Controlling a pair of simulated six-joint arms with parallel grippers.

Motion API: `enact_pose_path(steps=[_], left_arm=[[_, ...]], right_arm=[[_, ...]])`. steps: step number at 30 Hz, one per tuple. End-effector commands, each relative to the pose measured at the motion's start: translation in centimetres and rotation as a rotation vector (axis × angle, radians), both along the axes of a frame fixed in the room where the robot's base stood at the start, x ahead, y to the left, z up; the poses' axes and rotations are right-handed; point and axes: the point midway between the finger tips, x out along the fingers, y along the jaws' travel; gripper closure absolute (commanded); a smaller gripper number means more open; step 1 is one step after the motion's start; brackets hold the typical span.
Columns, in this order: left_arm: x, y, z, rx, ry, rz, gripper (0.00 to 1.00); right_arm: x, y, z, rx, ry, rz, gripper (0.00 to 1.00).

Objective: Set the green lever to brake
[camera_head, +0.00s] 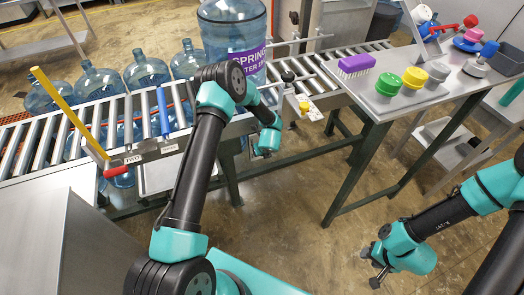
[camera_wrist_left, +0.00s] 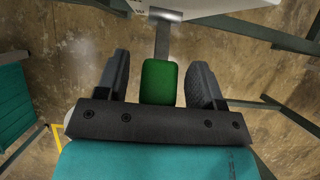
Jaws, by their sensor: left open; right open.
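The green lever (camera_wrist_left: 158,84) shows in the left wrist view as a green grip on a grey metal stem. It lies between the two dark fingers of my left gripper (camera_wrist_left: 158,62), with visible gaps on both sides. In the head view my left gripper (camera_head: 266,146) is low at the front of the conveyor. I cannot make out the green lever there; the gripper and arm may hide it. The lever's label does not show. My right gripper (camera_head: 374,262) is open and empty over the floor at the lower right.
A roller conveyor (camera_head: 40,140) carries a large blue jug (camera_head: 232,40). Several more jugs stand behind it. A yellow bar (camera_head: 68,112), a blue handle (camera_head: 162,112) and a red tip (camera_head: 115,172) are at the left. A steel table (camera_head: 375,103) holds brushes and coloured caps.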

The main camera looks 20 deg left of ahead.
Motion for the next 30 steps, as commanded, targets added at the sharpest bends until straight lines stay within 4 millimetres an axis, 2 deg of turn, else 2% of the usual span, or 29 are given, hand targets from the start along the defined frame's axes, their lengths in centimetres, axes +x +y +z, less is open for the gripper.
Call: enact_pose_path(steps=[8, 30], left_arm=[[-0.7, -0.7, 1.9, -0.001, -0.001, 0.000, 0.38], [-5.1, -5.3, 13.9, 0.001, -0.002, 0.000, 0.38]], right_arm=[[0.0, 0.0, 0.0, 0.000, 0.000, 0.000, 0.57], [0.0, 0.0, 0.0, 0.000, 0.000, 0.000, 0.57]])
